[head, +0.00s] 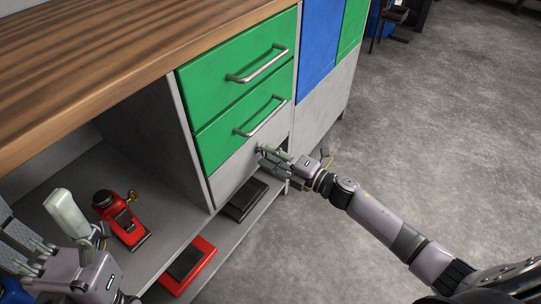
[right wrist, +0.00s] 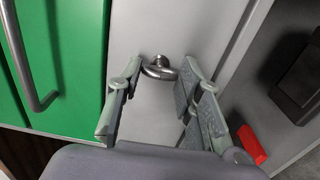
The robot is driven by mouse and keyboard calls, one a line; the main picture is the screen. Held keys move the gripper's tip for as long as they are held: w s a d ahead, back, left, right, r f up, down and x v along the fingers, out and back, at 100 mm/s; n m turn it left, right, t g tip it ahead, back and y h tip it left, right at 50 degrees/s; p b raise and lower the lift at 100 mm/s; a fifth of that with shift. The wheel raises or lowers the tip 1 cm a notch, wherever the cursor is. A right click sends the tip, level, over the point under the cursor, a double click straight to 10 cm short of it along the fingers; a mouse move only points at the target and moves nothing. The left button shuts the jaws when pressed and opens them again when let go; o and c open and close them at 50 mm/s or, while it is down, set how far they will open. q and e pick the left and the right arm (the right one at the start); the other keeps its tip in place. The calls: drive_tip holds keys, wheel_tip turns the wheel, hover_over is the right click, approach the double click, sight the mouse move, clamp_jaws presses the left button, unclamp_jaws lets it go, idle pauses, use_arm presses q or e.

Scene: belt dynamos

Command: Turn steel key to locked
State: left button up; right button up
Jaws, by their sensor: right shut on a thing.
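The steel key (right wrist: 158,69) shows in the right wrist view as a rounded metal bow standing out from a light grey panel (right wrist: 139,32). My right gripper (right wrist: 160,78) has its fingertips on both sides of the bow and is shut on it. In the head view my right gripper (head: 264,154) is at the grey panel (head: 232,172) below the green drawers and mostly covers the key. The keyhole and any lock markings cannot be made out. My left gripper (head: 40,222) is at the lower left with its fingers apart and empty.
Two green drawers (head: 213,88) with bar handles sit above the grey panel, under a wooden worktop (head: 110,60). A red tool (head: 122,222) stands on the shelf at left. A red case (head: 188,262) and a dark case (head: 246,199) lie lower down.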

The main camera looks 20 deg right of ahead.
drive_tip(key=shift+f, duration=0.1)
drive_tip(key=o, duration=1.2)
drive_tip(key=shift+c, duration=0.2)
drive_tip(key=shift+s, duration=0.1)
drive_tip(key=v, duration=1.2)
drive_tip(key=shift+d, duration=0.1)
